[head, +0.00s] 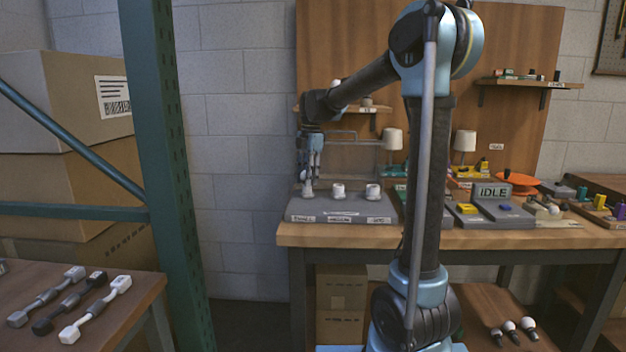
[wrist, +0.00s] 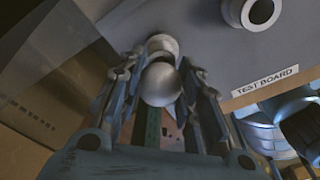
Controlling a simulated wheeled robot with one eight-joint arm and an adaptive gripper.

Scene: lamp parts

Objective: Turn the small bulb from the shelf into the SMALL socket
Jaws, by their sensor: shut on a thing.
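My gripper (head: 311,172) points down over the left socket of the grey test board (head: 340,210), whose label reads SMALL. In the wrist view my gripper (wrist: 162,95) is shut on a round white bulb (wrist: 160,84). The small socket (wrist: 162,44) shows just beyond the bulb, in line with it. The bulb's base is hidden, so I cannot tell how far it sits in the socket. The small socket (head: 308,192) also shows below the fingertips in the head view. The middle socket (head: 338,190) and the right socket (head: 372,191) look empty.
Several bulbs (head: 509,327) lie on a low brown surface at the lower right. An IDLE display (head: 493,191) stands on the bench to the right of the board. A green post (head: 160,150) and a table with dumbbell-shaped parts (head: 70,305) are at the left.

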